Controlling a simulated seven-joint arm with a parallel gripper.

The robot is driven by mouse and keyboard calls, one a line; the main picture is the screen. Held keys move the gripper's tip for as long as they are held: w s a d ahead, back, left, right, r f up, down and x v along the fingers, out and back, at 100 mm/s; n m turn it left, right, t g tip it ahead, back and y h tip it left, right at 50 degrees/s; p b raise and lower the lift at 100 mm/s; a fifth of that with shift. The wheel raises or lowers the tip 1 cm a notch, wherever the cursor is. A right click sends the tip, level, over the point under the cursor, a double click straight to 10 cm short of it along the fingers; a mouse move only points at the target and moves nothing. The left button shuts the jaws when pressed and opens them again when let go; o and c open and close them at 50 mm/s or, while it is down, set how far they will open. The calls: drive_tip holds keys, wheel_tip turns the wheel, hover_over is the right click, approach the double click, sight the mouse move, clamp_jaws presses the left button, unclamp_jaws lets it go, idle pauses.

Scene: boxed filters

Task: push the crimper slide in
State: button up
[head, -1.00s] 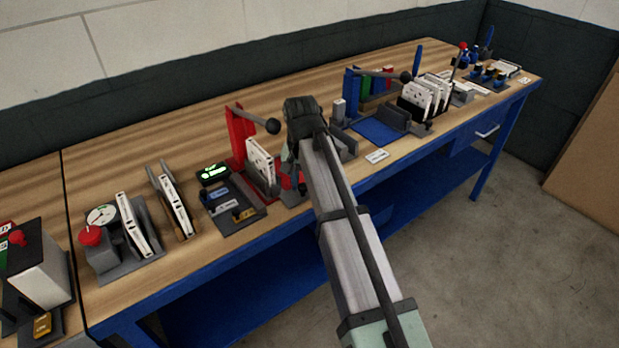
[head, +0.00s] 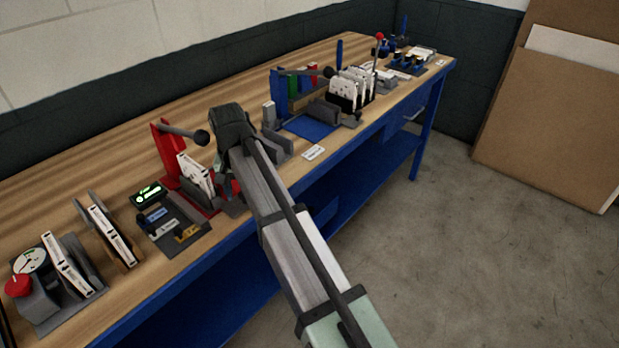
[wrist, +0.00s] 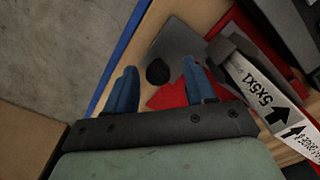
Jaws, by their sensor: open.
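The crimper is a red stand (head: 166,155) with a grey lever ending in a black ball, near the bench's front edge in the head view. A white filter box (head: 195,174) leans in it; in the wrist view the box (wrist: 262,92) reads "5x5x1". My gripper (wrist: 160,70) is open and empty, over the crimper's front part. Its blue fingers stand either side of a dark rounded knob (wrist: 157,72), apart from it in the picture. I cannot tell for sure that this knob belongs to the slide. A red plate (wrist: 178,95) shows below. In the head view my arm hides the fingertips.
To the right are a grey holder (head: 275,146) and a blue mat (head: 310,127). Open floor (head: 400,260) lies in front.

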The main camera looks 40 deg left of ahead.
drive_tip(key=w, duration=0.9)
wheel_tip(320, 180, up, 14)
drive_tip(key=w+d+f+m, duration=0.2)
drive_tip(key=w+d+f, duration=1.5)
drive_tip(key=shift+d, duration=0.4)
idle(0.5)
drive_tip(key=shift+f, duration=0.1)
drive_tip(key=shift+s, duration=0.1)
